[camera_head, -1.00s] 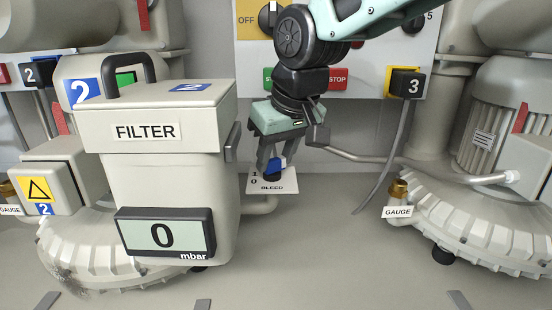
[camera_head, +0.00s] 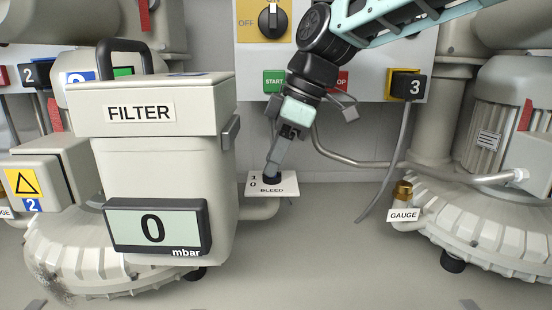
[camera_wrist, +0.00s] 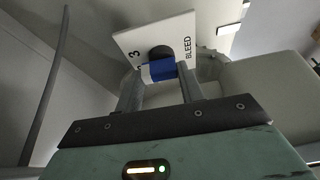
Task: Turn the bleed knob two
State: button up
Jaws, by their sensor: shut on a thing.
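The bleed knob (camera_head: 272,179) has a black round base on a small white plate marked BLEED (camera_head: 287,190), right of the filter housing. In the wrist view the knob's blue grip (camera_wrist: 158,71) sits between the two fingers, with its black base (camera_wrist: 160,52) against the plate (camera_wrist: 180,32). My gripper (camera_head: 273,164) points down at the knob and is shut on the blue grip, as the wrist view shows (camera_wrist: 160,82). In the head view the blue grip is hidden behind the near finger. The knob's exact pointing cannot be told.
The filter housing (camera_head: 165,190) stands close on the left, its display (camera_head: 155,227) reading 0 mbar. A bent grey pipe (camera_head: 345,157) and a gauge fitting (camera_head: 403,200) are to the right. A control panel with START (camera_head: 274,82) is behind. The floor in front is clear.

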jog(key=n+g, duration=0.1)
jog(key=n, duration=0.3)
jog(key=shift+w+a+n+g, duration=0.1)
jog(key=shift+w+n+g, duration=0.1)
jog(key=shift+n+g, duration=0.15)
dwell(0.4)
jog(key=o, duration=1)
jog(key=b+v, duration=0.1)
jog(key=v, duration=0.6)
jog(key=shift+r, duration=0.3)
